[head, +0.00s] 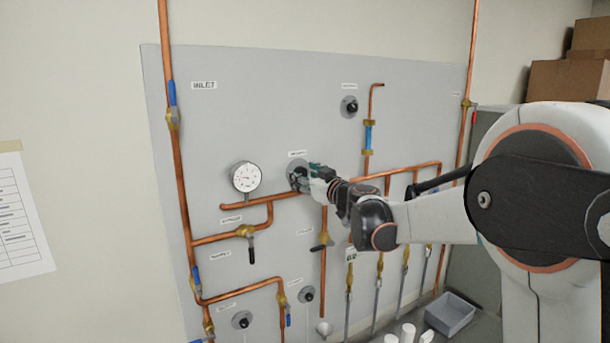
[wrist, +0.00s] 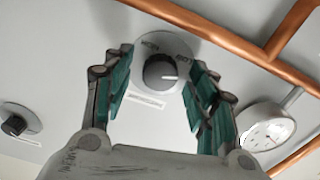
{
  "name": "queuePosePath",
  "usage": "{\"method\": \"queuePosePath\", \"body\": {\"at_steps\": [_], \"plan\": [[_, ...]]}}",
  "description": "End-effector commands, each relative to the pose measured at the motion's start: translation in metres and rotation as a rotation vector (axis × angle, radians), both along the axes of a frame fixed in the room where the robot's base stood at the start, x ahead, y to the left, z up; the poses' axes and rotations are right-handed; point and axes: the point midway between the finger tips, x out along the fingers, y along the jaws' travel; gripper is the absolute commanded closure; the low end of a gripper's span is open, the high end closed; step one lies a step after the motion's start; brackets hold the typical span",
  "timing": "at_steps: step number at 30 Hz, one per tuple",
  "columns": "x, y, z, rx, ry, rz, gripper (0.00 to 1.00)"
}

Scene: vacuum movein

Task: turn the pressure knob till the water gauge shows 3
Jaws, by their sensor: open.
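The pressure knob (wrist: 158,73) is a dark round knob on a light disc in the wrist view, with a white mark pointing right. My gripper (wrist: 155,60) is open, with its green-padded fingers on either side of the knob. I see gaps beside the knob, so the fingers do not look closed on it. In the head view my gripper (head: 304,178) is at the panel and mostly hides this knob. The round white water gauge (head: 245,177) is left of it on a copper pipe. The gauge also shows in the wrist view (wrist: 264,130); its reading is too small to tell.
The grey panel (head: 270,75) carries copper pipes (head: 173,150) and several valves. Another knob (head: 349,107) sits above right of my gripper, and lower knobs (head: 242,320) sit near the bottom. A grey bin (head: 450,313) and white cups (head: 407,333) stand at lower right.

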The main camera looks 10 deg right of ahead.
Motion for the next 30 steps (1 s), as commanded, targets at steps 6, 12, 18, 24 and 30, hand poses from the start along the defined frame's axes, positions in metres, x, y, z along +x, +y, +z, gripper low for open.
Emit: {"method": "queuePosePath", "body": {"at_steps": [6,12,18,24,30], "plan": [[0.0004,0.0003,-0.0002,0.000,0.000,0.000,0.47],[0.0003,0.0003,-0.0001,0.000,0.000,0.000,0.86],[0.0003,0.0003,-0.0001,0.002,0.001,0.000,0.92],[0.0003,0.0003,-0.0007,0.033,0.011,0.000,0.92],[0.0004,0.0002,-0.0020,0.132,0.043,0.000,0.92]]}}
